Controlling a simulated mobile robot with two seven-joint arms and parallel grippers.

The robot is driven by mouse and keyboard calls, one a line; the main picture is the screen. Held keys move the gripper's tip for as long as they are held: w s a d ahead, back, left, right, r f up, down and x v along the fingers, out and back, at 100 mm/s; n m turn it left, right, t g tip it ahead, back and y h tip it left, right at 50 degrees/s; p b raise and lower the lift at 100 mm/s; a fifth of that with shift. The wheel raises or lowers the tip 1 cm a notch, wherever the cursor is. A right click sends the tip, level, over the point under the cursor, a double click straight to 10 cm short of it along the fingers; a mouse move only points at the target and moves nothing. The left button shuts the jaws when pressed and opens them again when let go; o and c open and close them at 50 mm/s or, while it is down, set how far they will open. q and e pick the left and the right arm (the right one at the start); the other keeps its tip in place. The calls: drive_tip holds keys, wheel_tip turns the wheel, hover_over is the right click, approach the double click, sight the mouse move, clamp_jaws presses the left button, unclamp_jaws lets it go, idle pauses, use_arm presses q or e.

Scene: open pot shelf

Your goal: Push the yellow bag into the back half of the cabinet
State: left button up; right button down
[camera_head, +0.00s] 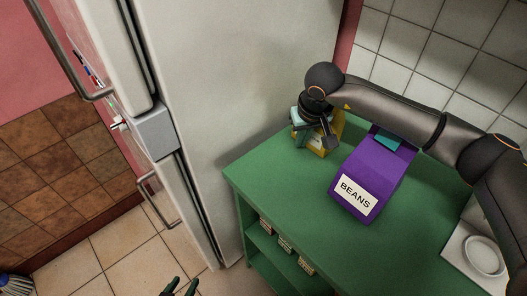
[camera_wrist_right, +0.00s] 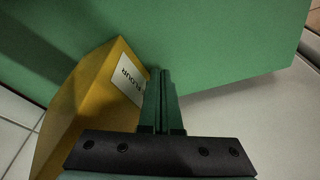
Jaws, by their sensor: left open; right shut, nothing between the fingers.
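The yellow bag (camera_head: 338,124) stands on the green cabinet top near the wall, mostly hidden behind my right wrist in the head view. In the right wrist view the yellow bag (camera_wrist_right: 88,92) fills the left side, tilted in the picture, with a white label reading FLOUR. My right gripper (camera_wrist_right: 162,73) is shut and empty, its fingers beside the labelled face; I cannot tell if they touch it. My left gripper (camera_head: 179,286) is open and empty, low at the bottom edge of the head view, in front of the cabinet and away from the bag.
A purple BEANS bag (camera_head: 367,173) stands right of the yellow bag on the green cabinet (camera_head: 283,203). Small boxes (camera_head: 285,243) sit on a lower shelf. A tall fridge (camera_head: 222,75) stands to the left. A white plate (camera_head: 485,254) is at right. The cabinet's front-left top is clear.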

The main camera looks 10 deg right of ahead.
drive_tip(key=shift+s+a+f, duration=0.1)
drive_tip(key=shift+s+f, duration=0.2)
drive_tip(key=shift+f, duration=0.25)
drive_tip(key=shift+s+a+b, duration=0.15)
drive_tip(key=shift+s+a, duration=0.4)
drive_tip(key=shift+a, duration=0.2)
drive_tip(key=shift+s+a+b, duration=0.15)
drive_tip(key=shift+s+a, duration=0.4)
drive_tip(key=shift+a, duration=0.15)
drive_tip(key=shift+a+r+p, duration=0.25)
drive_tip(key=shift+r+p, duration=0.25)
drive_tip(key=shift+r, duration=0.35)
drive_tip(key=shift+a+r+p, duration=0.2)
drive_tip(key=shift+r+p, duration=0.3)
drive_tip(key=shift+r, duration=0.3)
drive_tip(key=shift+s+a+r+p, duration=0.2)
drive_tip(key=shift+r+p, duration=0.1)
drive_tip(key=shift+r, duration=0.4)
drive_tip(key=shift+s+a+r+p, duration=0.15)
drive_tip(key=shift+a+r+p, duration=0.15)
drive_tip(key=shift+r, duration=0.35)
drive_tip(key=shift+s+a+r+p, duration=0.15)
drive_tip(key=shift+r+p, duration=0.15)
drive_tip(key=shift+r, duration=0.4)
drive_tip(key=shift+f, duration=0.15)
